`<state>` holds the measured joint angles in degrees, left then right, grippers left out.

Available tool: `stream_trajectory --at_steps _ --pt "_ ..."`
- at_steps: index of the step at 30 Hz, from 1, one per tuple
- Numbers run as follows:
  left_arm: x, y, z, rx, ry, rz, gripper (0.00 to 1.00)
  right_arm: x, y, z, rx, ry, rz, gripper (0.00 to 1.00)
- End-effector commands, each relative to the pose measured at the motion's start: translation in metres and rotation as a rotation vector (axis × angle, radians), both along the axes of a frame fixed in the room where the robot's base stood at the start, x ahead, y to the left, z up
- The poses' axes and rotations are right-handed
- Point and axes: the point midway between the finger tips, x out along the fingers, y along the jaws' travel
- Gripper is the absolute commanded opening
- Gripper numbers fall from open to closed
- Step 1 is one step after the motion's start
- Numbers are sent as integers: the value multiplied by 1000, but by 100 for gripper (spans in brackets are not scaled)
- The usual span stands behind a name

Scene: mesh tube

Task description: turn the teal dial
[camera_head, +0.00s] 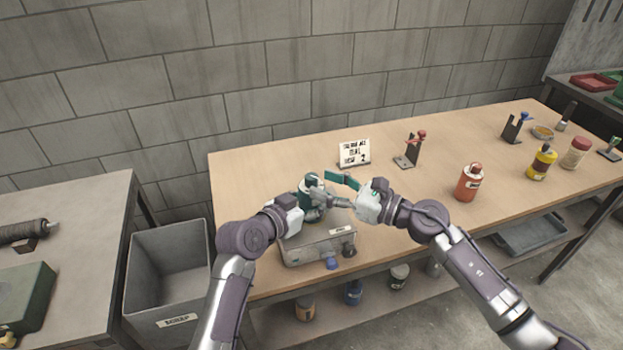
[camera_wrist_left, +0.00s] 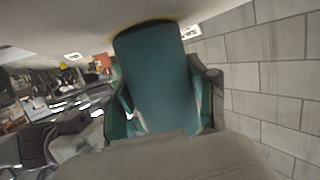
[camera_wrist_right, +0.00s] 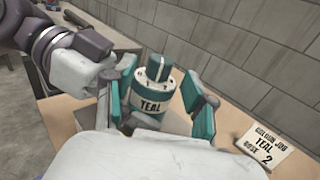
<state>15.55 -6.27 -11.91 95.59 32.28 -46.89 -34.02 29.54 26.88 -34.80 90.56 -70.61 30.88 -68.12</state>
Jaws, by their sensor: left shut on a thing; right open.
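The container (camera_head: 311,184) appears upright over the grey box in the head view. My left gripper (camera_head: 318,204) is shut on the container; its fingers flank the teal body (camera_wrist_left: 160,75) in the left wrist view. My right gripper (camera_wrist_right: 162,108) is open, its fingers to either side of the container and dial in its own wrist view.
A sign (camera_head: 355,153) reading "TEAL" and "2" stands behind. The grey box (camera_head: 318,245) has a blue knob (camera_head: 332,263) and a dark knob (camera_head: 349,249). A red bottle (camera_head: 469,183) stands right.

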Motion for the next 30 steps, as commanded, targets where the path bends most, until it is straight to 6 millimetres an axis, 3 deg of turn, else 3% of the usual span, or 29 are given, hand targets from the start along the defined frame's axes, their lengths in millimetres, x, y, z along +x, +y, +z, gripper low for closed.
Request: stream_trajectory --at_steps 8,19,28,30 --pt "0 0 0 0 0 0 18 17 31 0 1 0 1 55" --pt "0 0 0 0 0 0 18 19 34 0 -1 0 1 54" --pt "0 0 0 0 0 0 18 19 34 0 -1 0 1 4" --pt "0 0 0 0 0 0 18 19 34 0 -1 0 1 0"
